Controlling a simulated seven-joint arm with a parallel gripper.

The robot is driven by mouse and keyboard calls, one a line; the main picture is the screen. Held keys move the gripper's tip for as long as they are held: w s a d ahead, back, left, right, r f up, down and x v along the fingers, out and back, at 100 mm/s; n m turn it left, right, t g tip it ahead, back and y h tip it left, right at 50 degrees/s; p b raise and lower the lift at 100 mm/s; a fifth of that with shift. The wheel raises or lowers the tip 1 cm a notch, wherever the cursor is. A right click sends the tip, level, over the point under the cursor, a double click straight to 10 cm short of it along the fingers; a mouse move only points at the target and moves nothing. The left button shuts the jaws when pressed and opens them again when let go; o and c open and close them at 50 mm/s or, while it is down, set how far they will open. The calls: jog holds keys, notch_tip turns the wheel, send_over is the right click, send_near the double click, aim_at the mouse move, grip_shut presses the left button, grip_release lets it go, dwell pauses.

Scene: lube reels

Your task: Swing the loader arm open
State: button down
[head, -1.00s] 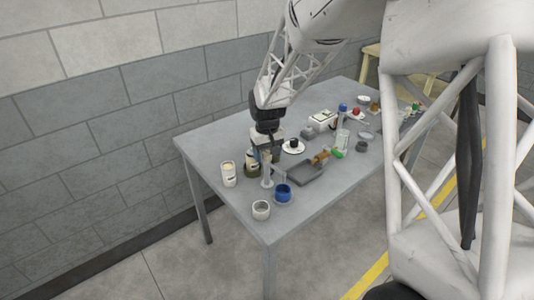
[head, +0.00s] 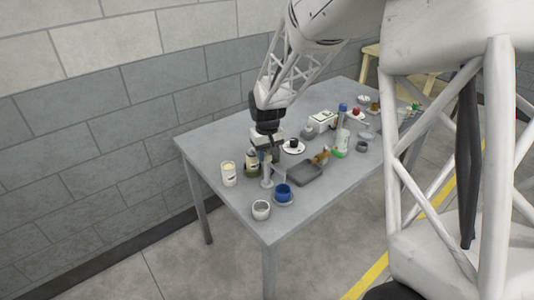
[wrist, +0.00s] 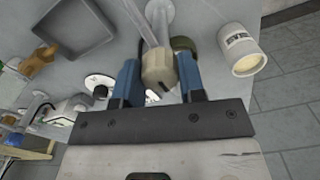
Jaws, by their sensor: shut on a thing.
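The loader arm (wrist: 150,28) runs from a pale post toward me in the wrist view and ends in a beige angular block (wrist: 157,66). My gripper (wrist: 158,74) has its blue fingers on either side of this block and is shut on it. In the head view my gripper (head: 266,153) points down at the near left part of the table. The pale upright post (head: 266,181) stands just below it there. The gripper partly hides the loader arm in the head view, so its angle is hard to tell.
On the grey table (head: 215,147), a blue cup (head: 283,191) and a white cup (head: 261,210) stand close in front of the post. A labelled can (head: 228,174) is to the left. A dark tray (head: 305,174) lies to the right. Several small items crowd the far end.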

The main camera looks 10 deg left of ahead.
jog(key=m, duration=1.3)
jog(key=shift+m, duration=2.4)
jog(key=c, duration=0.7)
grip_release()
